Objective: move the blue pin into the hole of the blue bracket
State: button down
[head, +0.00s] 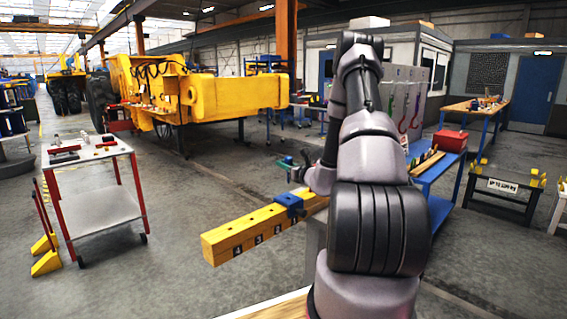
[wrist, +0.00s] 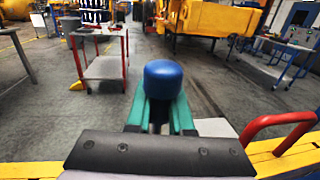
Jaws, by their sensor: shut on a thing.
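The blue pin (wrist: 163,79) shows in the wrist view as a rounded blue head between the green fingers of my gripper (wrist: 160,112), which is shut on it. The pin's lower part is hidden by the fingers. In the head view my gripper (head: 287,163) is small, just above and behind the yellow beam; I cannot make out the pin clearly there. The blue bracket (head: 289,202) sits over the yellow beam (head: 245,232), below the gripper and apart from it. I cannot make out the bracket's hole.
A red handle (wrist: 282,130) rises at the right in the wrist view, close to my gripper. A white-topped trolley (head: 88,150) stands at left. A blue workbench (head: 436,170) with a red box (head: 450,140) stands right of my arm. Open floor lies left of the beam.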

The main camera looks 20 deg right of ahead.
aim_at(284, 195)
jog(key=shift+f, duration=5.4)
jog(key=shift+f, duration=0.1)
jog(key=c, duration=0.7)
grip_release()
jog(key=shift+s, duration=0.1)
jog(key=s, duration=0.3)
jog(key=s+d, duration=0.1)
jog(key=s, duration=0.3)
jog(key=s+d, duration=0.1)
jog(key=s, duration=0.2)
jog(key=shift+s, duration=0.25)
